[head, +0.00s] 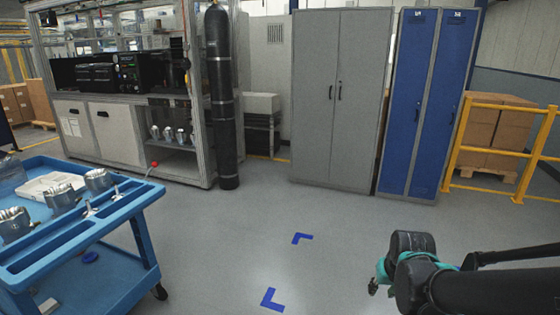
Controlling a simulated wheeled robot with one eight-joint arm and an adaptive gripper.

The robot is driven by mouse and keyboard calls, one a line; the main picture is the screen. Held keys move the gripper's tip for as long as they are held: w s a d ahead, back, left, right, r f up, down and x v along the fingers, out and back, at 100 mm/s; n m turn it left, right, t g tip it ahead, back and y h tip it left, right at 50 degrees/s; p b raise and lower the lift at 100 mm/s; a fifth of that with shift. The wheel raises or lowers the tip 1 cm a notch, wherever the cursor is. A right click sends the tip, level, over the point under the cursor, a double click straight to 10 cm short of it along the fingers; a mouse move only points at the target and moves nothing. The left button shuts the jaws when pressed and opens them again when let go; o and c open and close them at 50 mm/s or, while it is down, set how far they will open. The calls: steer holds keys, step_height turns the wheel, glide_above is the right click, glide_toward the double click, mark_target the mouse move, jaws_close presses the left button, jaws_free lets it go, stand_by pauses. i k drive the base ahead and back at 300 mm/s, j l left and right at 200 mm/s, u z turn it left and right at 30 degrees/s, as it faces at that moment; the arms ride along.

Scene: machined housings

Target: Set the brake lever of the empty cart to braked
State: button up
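A blue cart (95,240) stands at the left, cut off by the picture edge. Metal housings (98,181) stand on its top, so this cart is not empty. A thin lever with a red knob (154,164) rises near the cart's far right corner. It appears to be fixed to the cart, but I cannot tell its setting. No empty cart is in view. My gripper (373,287) is only partly visible at the lower right, beside my black and teal arm. It is well away from the cart, and its fingers are too small to read.
Blue corner marks (270,299) lie on the open grey floor in the middle. Behind stand a workbench (105,130) with housings on a shelf, a black cylinder (222,100), a grey cabinet (340,95) and blue lockers (424,100). A yellow rail (500,152) fronts boxes at right.

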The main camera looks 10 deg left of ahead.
mark_target(154, 163)
steer(key=i+l+u, duration=0.1)
steer(key=i+u, duration=0.3)
steer(key=i+l+u, duration=0.2)
steer(key=u, duration=0.2)
steer(key=i+l+u, duration=1.05)
steer(key=l+u, duration=0.25)
steer(key=l, duration=0.25)
